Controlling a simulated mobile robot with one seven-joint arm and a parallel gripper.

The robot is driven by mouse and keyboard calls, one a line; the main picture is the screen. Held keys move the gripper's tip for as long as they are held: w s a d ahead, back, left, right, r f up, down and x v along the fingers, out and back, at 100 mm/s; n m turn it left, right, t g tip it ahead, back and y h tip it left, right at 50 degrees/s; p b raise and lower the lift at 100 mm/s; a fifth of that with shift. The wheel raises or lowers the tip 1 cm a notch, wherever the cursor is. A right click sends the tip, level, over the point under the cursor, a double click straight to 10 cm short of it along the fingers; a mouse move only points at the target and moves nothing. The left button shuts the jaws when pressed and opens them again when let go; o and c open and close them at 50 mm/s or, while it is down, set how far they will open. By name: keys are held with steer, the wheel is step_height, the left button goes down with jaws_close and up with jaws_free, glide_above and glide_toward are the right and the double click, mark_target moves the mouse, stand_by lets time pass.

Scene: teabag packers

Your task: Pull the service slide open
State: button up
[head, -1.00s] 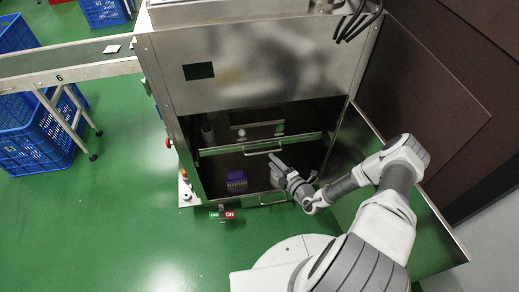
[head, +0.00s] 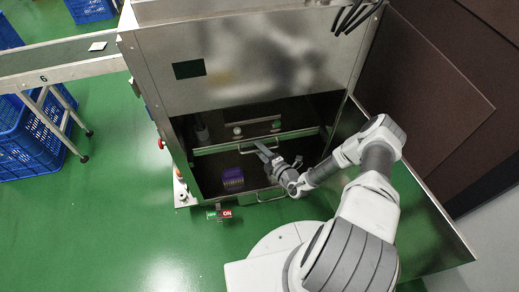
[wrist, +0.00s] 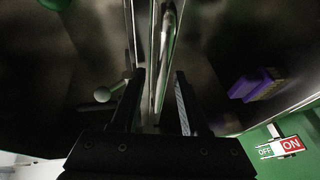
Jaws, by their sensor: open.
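The machine's open lower bay holds a metal crossbar (head: 215,148) with a bar handle (head: 246,152), which looks like the service slide's front. My gripper (head: 277,152) is inside the bay at that handle, its fingers open. In the wrist view, the silver handle (wrist: 168,38) runs upright in the picture between and beyond my two fingertips (wrist: 159,75). The fingers are not closed on it, and I cannot tell whether they touch it. My gripper hides part of the handle in the head view.
A purple box (head: 233,178) sits in the bay, left of my gripper. A second handle (head: 268,198) is on the bay's lower edge. An OFF/ON switch (head: 219,214) sticks out below. An open door panel (head: 425,215) stands right of my arm.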

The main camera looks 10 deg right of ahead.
jaws_close()
stand_by(1.3)
